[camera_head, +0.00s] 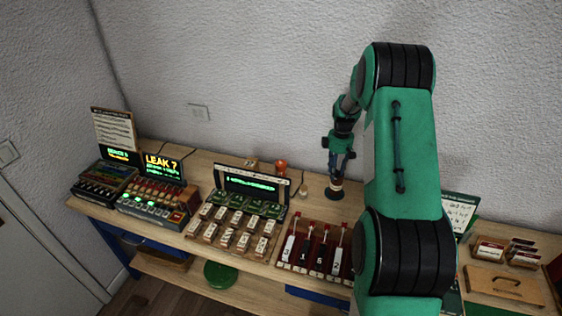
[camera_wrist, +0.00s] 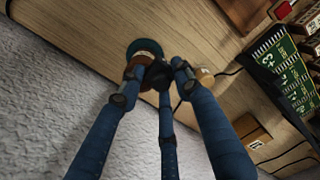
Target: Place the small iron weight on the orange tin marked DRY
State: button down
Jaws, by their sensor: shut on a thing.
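My gripper (camera_head: 336,178) points down at the back of the bench, just above or at a small round stand-like thing with a dark base (camera_head: 334,194). In the wrist view my gripper (camera_wrist: 156,80) has its blue fingers closed around a small dark thing (camera_wrist: 158,73), which looks like the iron weight and is mostly hidden by the fingertips. Right by it is a brown-orange round body (camera_wrist: 134,66) with a dark teal rim (camera_wrist: 146,47). I cannot tell whether the two touch. A small orange thing (camera_head: 281,168) stands left of my gripper; no DRY marking is readable.
Left of my gripper stand a keyed panel with a green display (camera_head: 252,186) and a LEAK display box (camera_head: 162,168). Red-handled levers (camera_head: 317,250) are in front. A small pale knob (camera_head: 303,190) with a cord is close by. Card holders (camera_head: 488,250) are at right.

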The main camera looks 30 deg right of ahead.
jog(key=w+a+r+n+p, duration=0.2)
jog(key=w+a+p, duration=0.3)
jog(key=w, duration=0.7)
jog(key=w+a+r+n+p, duration=0.1)
jog(key=w+a+r+p, duration=0.2)
jog(key=w, duration=1)
jog(key=shift+a+n+p, duration=0.4)
jog(key=shift+a+p, duration=0.6)
jog(key=shift+a, duration=1.6)
jog(key=shift+f, duration=0.1)
send_over(281, 162)
jog(key=shift+a+f, duration=0.1)
jog(key=shift+f, duration=2.9)
jog(key=shift+f+p, duration=0.45)
jog(key=shift+f, duration=1.4)
jog(key=shift+f, duration=0.2)
